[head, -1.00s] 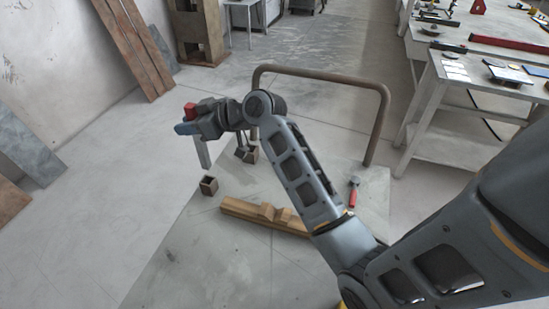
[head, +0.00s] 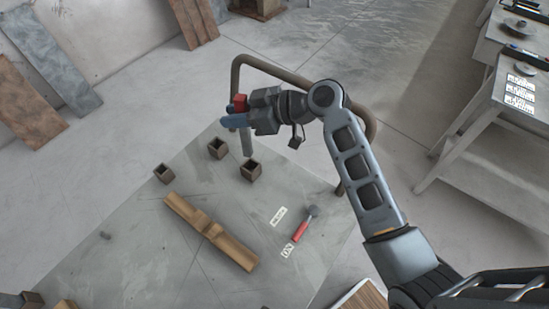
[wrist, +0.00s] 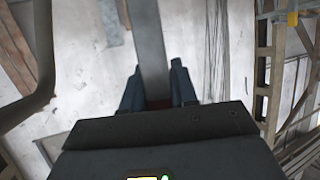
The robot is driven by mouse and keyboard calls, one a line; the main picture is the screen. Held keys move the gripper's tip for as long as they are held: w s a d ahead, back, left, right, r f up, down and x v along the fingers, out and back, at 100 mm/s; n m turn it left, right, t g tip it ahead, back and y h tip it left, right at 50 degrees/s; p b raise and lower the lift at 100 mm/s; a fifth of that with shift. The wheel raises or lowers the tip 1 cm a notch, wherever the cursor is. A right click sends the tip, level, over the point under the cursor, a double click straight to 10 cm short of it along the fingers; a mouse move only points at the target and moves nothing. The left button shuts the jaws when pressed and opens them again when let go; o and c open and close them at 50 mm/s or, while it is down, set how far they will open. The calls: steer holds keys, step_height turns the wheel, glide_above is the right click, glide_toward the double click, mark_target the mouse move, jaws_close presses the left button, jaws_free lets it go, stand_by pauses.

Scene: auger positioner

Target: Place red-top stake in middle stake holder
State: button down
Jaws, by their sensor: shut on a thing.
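My gripper (head: 234,121) is shut on the red-top stake (head: 246,143) near its red top (head: 239,103). The grey shaft hangs down, roughly upright, above the plate's far part. In the wrist view the shaft (wrist: 149,45) runs away between the blue fingers, with a little red at its base. Three open, square brown stake holders stand on the plate: a left one (head: 164,174), one between the others in the picture (head: 217,149), and a right one (head: 251,170). All three holders look empty.
A wooden bar (head: 211,232) with a raised block lies on the grey plate (head: 150,225). A bent brown rail (head: 290,72) stands behind my gripper and arm. A workbench (head: 490,130) is at right.

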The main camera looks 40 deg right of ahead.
mark_target(251, 142)
step_height(251, 142, down, 5)
steer(key=shift+d+f+b, duration=0.1)
steer(key=shift+d+b, duration=0.05)
steer(key=shift+b, duration=0.95)
steer(key=shift+f+b, duration=1.4)
steer(key=shift+f, duration=1.15)
steer(key=c, duration=0.9)
jaws_free()
steer(key=shift+r, duration=0.1)
steer(key=shift+r, duration=0.15)
steer(key=b+v, duration=0.2)
steer(key=v, duration=1)
steer(key=shift+s, duration=0.1)
